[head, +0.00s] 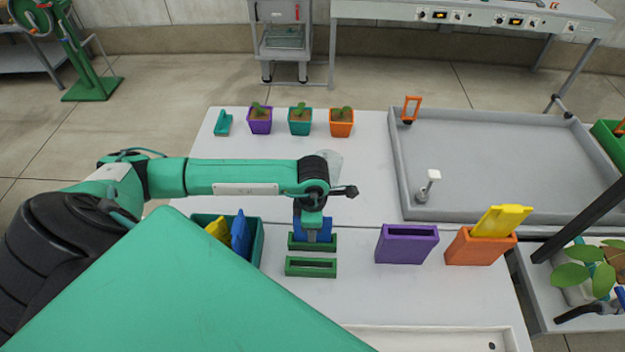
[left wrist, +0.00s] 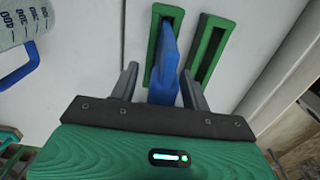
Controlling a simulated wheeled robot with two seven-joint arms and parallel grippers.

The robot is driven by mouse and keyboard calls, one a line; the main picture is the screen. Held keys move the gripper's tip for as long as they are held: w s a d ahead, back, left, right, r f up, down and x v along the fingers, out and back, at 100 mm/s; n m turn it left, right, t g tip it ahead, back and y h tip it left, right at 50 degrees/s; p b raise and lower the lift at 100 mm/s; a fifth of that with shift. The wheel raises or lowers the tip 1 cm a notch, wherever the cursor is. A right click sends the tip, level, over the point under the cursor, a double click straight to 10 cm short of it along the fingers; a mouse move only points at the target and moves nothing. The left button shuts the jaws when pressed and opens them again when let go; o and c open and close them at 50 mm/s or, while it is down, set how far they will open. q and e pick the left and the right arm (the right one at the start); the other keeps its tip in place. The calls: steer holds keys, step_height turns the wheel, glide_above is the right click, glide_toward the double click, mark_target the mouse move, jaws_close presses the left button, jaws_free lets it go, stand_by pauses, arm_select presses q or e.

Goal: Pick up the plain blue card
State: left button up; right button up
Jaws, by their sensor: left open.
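A blue card (head: 317,236) stands upright in the rear of two green slotted holders (head: 311,266). My left gripper (head: 313,222) is above it, pointing down. In the left wrist view the blue card (left wrist: 165,62) stands between the two grey fingers of my open left gripper (left wrist: 160,82), with a gap to the fingers on both sides. The front holder's slot (left wrist: 208,55) is empty. Another blue card (head: 240,232) leans in a teal bin (head: 256,242) beside a yellow card (head: 218,231). My right gripper is not in view.
A clear jug (left wrist: 18,22) with a blue handle stands near the gripper. Right of the holders are an empty purple holder (head: 407,245) and an orange holder (head: 480,249) with a yellow card (head: 502,220). Potted seedlings (head: 300,120) stand behind. A grey tray (head: 500,160) is at back right.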

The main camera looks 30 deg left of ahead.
arm_select(q)
steer(key=shift+c, duration=0.5)
jaws_close()
